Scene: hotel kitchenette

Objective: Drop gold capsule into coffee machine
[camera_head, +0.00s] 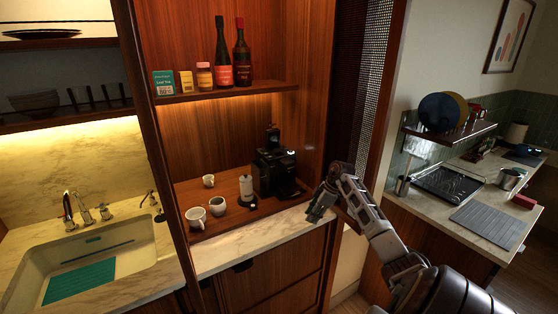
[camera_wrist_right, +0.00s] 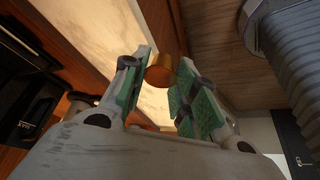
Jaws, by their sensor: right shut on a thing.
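The black coffee machine (camera_head: 273,170) stands at the back right of the wooden niche; part of a black machine (camera_wrist_right: 28,95) also shows at the left of the right wrist view. My right gripper (camera_head: 321,204) is in front and to the right of the machine, over the counter's right end. In the right wrist view its green-padded fingers (camera_wrist_right: 163,85) are shut on the gold capsule (camera_wrist_right: 160,72), which sits between the fingertips. The capsule cannot be made out in the head view. My left gripper is not in view.
White cups (camera_head: 196,217), a dark-filled cup (camera_head: 217,206) and a white cylinder (camera_head: 246,187) stand left of the machine. A shelf (camera_head: 225,92) with bottles hangs above. The niche's right side wall is close to the machine and my right arm.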

